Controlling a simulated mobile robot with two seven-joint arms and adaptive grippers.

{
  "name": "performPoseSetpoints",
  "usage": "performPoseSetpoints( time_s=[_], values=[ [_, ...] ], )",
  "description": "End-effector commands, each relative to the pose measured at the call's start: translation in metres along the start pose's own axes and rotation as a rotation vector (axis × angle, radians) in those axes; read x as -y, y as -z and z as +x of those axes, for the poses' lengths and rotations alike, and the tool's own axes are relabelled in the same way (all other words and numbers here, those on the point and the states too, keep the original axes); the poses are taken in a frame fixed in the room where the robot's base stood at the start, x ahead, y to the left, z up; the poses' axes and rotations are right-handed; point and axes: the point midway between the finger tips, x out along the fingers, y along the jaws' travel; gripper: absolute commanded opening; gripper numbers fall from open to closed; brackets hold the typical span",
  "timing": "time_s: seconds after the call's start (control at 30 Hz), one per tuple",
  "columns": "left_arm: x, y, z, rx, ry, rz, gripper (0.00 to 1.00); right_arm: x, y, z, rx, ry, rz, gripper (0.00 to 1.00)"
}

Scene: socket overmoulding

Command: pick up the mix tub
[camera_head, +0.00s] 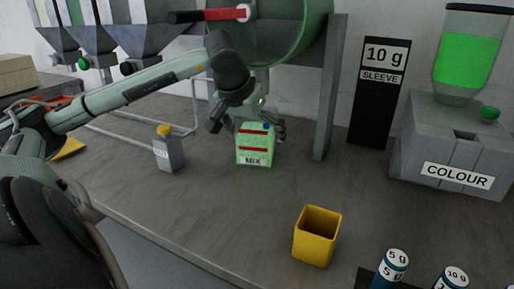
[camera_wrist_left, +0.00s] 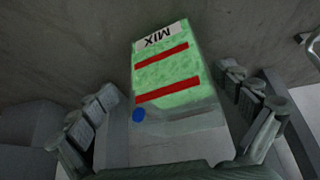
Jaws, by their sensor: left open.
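The mix tub (camera_head: 255,147) is a pale green, see-through box with red bands and a white MIX label, standing upright on the grey bench under the big green drum. My left gripper (camera_head: 250,124) is open above it, with its fingers around the tub's upper part. In the left wrist view the mix tub (camera_wrist_left: 169,78) lies between the spread fingers of my left gripper (camera_wrist_left: 170,115), with gaps on both sides. A blue dot shows near its top edge. My right gripper is not in view.
A yellow cup (camera_head: 317,236) stands in front, to the right. A black 10 g sleeve (camera_head: 378,105) and the COLOUR dispenser (camera_head: 455,150) stand at the right.

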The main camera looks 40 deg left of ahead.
Motion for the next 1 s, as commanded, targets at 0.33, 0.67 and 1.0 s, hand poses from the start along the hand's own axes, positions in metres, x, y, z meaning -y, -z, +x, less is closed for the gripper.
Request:
performPoseSetpoints(
  time_s=[0.33, 0.67, 1.0],
  values=[
    [-0.0005, 0.0006, -0.0009, -0.002, -0.002, 0.0, 0.61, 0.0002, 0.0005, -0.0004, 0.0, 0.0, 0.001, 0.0],
    [-0.0007, 0.0013, -0.0015, -0.005, -0.003, -0.001, 0.34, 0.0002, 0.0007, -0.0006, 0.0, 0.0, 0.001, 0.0],
    [-0.0016, 0.0026, -0.0098, -0.004, -0.002, -0.003, 0.34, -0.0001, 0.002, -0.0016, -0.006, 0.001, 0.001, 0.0]
  ],
)
